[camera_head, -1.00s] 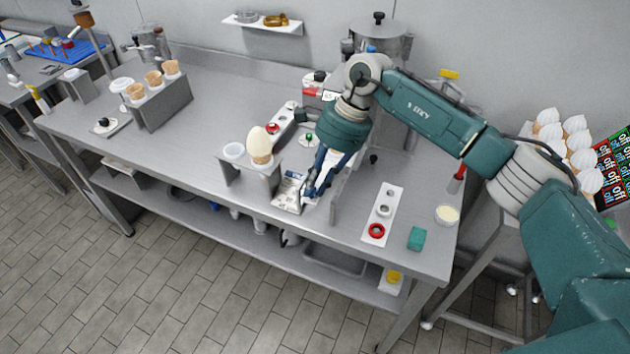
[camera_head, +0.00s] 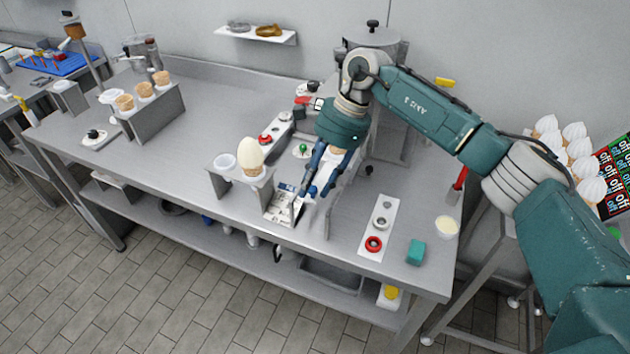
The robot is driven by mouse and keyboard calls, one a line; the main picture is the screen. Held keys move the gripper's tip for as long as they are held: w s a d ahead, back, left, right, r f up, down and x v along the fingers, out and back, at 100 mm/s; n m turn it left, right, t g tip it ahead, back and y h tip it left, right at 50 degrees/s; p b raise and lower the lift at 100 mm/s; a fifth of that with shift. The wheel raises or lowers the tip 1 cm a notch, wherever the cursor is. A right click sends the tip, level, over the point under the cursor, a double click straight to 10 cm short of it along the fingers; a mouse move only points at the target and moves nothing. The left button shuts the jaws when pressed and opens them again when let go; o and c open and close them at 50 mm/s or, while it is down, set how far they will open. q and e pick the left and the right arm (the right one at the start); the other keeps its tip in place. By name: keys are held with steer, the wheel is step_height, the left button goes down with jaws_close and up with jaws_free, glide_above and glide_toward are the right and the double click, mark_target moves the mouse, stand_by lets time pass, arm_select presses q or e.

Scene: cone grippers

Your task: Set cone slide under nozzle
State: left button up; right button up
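My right gripper (camera_head: 308,192) points down over the table. Its blue fingers are at the right edge of a small metal slide plate (camera_head: 283,207), near the table's front edge. My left gripper is not in view.
A cone rack (camera_head: 154,110) with several empty cones stands at the left. A white strip with a red ring (camera_head: 374,244), a teal block (camera_head: 415,252) and a cream bowl (camera_head: 446,227) are at the right. The table's middle left is clear.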

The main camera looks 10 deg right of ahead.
steer(key=shift+w+d, duration=0.1)
steer(key=shift+d, duration=0.1)
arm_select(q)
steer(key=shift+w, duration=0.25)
arm_select(e)
steer(key=v, duration=1.1)
steer(key=shift+r, duration=0.5)
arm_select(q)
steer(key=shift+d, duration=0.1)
